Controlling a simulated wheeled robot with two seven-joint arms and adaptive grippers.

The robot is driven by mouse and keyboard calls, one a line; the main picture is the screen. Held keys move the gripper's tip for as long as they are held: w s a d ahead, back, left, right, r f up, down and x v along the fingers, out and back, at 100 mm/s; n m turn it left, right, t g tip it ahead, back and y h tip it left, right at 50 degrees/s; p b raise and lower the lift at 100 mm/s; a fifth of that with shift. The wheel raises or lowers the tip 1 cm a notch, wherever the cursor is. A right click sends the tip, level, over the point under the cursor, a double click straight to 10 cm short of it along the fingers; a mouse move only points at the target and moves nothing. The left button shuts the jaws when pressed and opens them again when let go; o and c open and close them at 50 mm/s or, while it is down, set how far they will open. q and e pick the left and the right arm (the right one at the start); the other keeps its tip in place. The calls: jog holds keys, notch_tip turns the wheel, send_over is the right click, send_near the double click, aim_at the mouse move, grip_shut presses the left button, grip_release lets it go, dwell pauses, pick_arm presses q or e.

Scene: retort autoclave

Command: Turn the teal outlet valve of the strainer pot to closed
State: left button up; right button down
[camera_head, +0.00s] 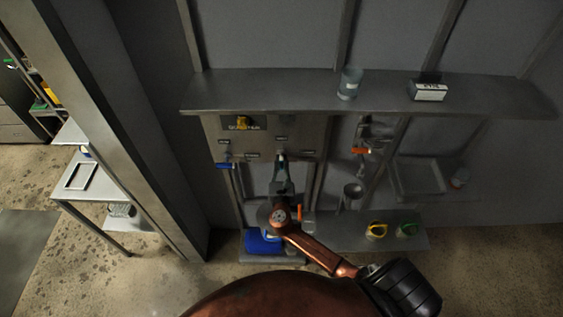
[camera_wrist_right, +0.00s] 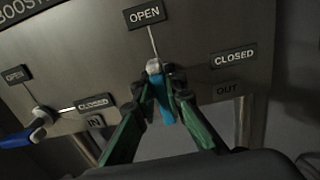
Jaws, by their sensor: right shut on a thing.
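The teal outlet valve handle (camera_wrist_right: 164,104) hangs below its pivot on the grey panel (camera_wrist_right: 190,60) in the right wrist view. My right gripper (camera_wrist_right: 161,88) has its green fingers on either side of the handle, shut on it. An OPEN label (camera_wrist_right: 145,14) is above the pivot, and a CLOSED label (camera_wrist_right: 233,58) is to the right, above an OUT label (camera_wrist_right: 228,88). In the head view my right gripper (camera_head: 281,160) reaches the panel's lower middle and hides the handle. I cannot make out the strainer pot clearly. My left gripper is not in view.
A blue valve handle (camera_head: 226,166) sits left of my right gripper on the same panel. An orange-handled valve (camera_head: 361,151) is to the right. A shelf (camera_head: 300,86) with a glass (camera_head: 349,83) and a white box (camera_head: 428,91) runs above. A low shelf (camera_head: 340,235) holds yellow and green rings.

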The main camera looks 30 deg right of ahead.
jog(key=shift+f, duration=0.1)
jog(key=m+b, duration=0.2)
jog(key=m, duration=0.1)
jog(key=m+b, duration=0.1)
jog(key=shift+s+d+f+m+b, duration=0.15)
jog(key=shift+d+m+b, duration=0.1)
jog(key=shift+m+b, duration=0.15)
jog(key=m+b, duration=0.1)
jog(key=m, duration=0.1)
jog(key=m+b, duration=0.2)
jog(key=shift+s+d+f+m, duration=0.1)
jog(key=shift+d+f+m, duration=0.1)
jog(key=shift+m, duration=0.1)
jog(key=m+b, duration=0.3)
jog(key=m, duration=0.1)
jog(key=shift+f+m+b, duration=0.2)
jog(key=shift+m+b, duration=0.1)
jog(key=shift+b, duration=0.05)
jog(key=shift+m+b, duration=1.25)
jog(key=shift+m, duration=0.65)
jog(key=shift+d, duration=0.1)
jog(key=c, duration=2)
grip_release()
jog(key=shift+o, duration=0.2)
